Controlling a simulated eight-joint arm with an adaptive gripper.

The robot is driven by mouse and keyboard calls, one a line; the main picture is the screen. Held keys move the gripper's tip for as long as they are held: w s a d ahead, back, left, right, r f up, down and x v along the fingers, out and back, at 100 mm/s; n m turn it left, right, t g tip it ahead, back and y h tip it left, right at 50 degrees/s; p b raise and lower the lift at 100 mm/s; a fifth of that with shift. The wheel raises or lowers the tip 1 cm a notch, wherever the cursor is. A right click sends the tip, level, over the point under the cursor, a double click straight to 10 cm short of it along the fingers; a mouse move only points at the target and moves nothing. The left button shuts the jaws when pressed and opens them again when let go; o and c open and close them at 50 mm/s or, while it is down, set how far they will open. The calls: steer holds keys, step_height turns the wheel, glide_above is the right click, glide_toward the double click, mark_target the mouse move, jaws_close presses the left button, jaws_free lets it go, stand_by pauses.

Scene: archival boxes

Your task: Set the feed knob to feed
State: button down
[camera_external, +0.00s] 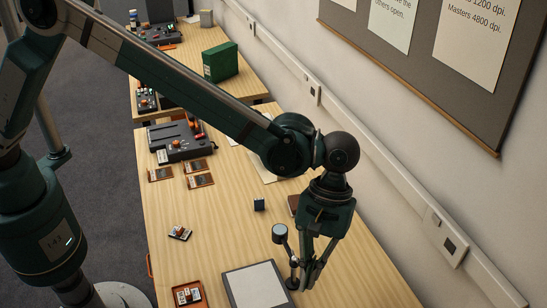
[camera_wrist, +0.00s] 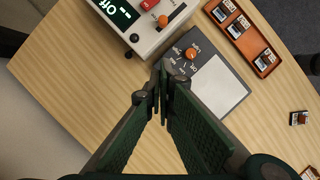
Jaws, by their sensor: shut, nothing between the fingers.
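In the wrist view an orange knob (camera_wrist: 190,53) stands on the dark end of a flat grey plate (camera_wrist: 236,71) with a pale panel. Small printed words surround it, too small to read surely; its pointing direction is unclear. A second orange knob (camera_wrist: 164,20) is on a pale device (camera_wrist: 172,36) whose display (camera_wrist: 117,12) reads "Off". My gripper (camera_wrist: 160,77) is shut and empty, its tips just lower left of the first knob in the picture; contact cannot be told. In the external view my gripper (camera_external: 299,283) points down beside the plate (camera_external: 230,281); neither knob is discernible there.
An orange tray (camera_wrist: 262,70) with several slides lies beyond the plate. A red switch (camera_wrist: 149,4) and black knob (camera_wrist: 134,38) sit on the pale device. Farther back stand a dark machine (camera_external: 178,141) and a green box (camera_external: 220,62). The wall runs along the table's right.

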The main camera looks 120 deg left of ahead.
steer(key=x, duration=0.9)
steer(key=shift+f, duration=0.2)
steer(key=shift+d+f, duration=0.1)
steer(key=shift+d, duration=1)
steer(key=shift+d+f, duration=0.15)
steer(key=shift+d, duration=0.9)
steer(key=s+d+b, duration=0.1)
steer(key=s+d, duration=0.3)
steer(key=shift+s+d+b, duration=0.15)
steer(key=shift+s+b, duration=0.05)
steer(key=shift+b, duration=0.2)
